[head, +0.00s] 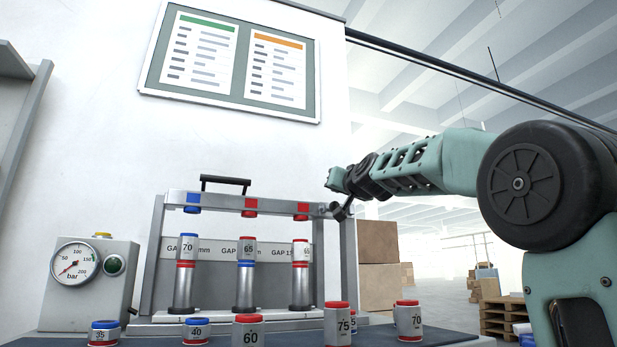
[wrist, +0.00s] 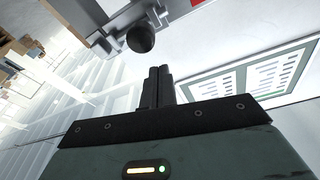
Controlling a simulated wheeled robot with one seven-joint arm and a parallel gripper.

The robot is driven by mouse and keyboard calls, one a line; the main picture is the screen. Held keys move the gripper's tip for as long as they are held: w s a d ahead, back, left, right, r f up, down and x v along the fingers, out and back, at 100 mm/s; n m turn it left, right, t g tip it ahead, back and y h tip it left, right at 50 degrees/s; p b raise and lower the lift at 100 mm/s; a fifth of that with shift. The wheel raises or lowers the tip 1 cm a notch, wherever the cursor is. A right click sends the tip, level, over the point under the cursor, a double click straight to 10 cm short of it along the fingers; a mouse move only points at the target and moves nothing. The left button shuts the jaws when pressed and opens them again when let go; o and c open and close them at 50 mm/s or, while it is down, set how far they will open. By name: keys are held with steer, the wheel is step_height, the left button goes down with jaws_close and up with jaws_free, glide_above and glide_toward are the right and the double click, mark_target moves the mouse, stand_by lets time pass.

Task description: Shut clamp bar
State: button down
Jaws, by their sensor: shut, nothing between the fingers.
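The clamp bar (head: 262,205) is a grey crossbar at the top of the test frame, with one blue and two red pads under it and a black handle (head: 225,181) above it. Its pads hang clear above three upright stacks of cylinders. My gripper (wrist: 157,80) is shut and empty, its dark fingers pressed together. In the head view it is by the right end of the bar. In the wrist view a round black knob (wrist: 140,38) on a grey part lies just beyond the fingertips; I cannot tell whether they touch it.
A pressure gauge box (head: 88,285) stands left of the frame. Several numbered weights, such as the red-topped 75 (head: 338,323), stand along the front of the dark table. A notice board (head: 233,60) hangs on the wall behind. Open space lies right of the frame, with boxes (head: 378,262) farther back.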

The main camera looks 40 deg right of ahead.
steer(key=shift+a+f+b, duration=0.1)
steer(key=shift+f+b, duration=0.3)
steer(key=shift+b, duration=0.4)
steer(key=shift+s+f+t, duration=0.1)
steer(key=shift+s+t, duration=0.05)
steer(key=shift+t, duration=0.15)
steer(key=shift+f+b, duration=0.35)
steer(key=shift+b, duration=0.65)
steer(key=shift+s+f+b, duration=0.1)
steer(key=shift+f+b, duration=0.35)
steer(key=shift+b, duration=0.35)
steer(key=shift+f+b, duration=0.25)
steer(key=shift+b, duration=0.1)
steer(key=shift+f, duration=0.35)
steer(key=shift+r, duration=0.15)
step_height(320, 180, up, 4)
steer(key=p, duration=0.4)
steer(key=d+v, duration=0.1)
steer(key=v, duration=0.9)
steer(key=shift+f, duration=0.25)
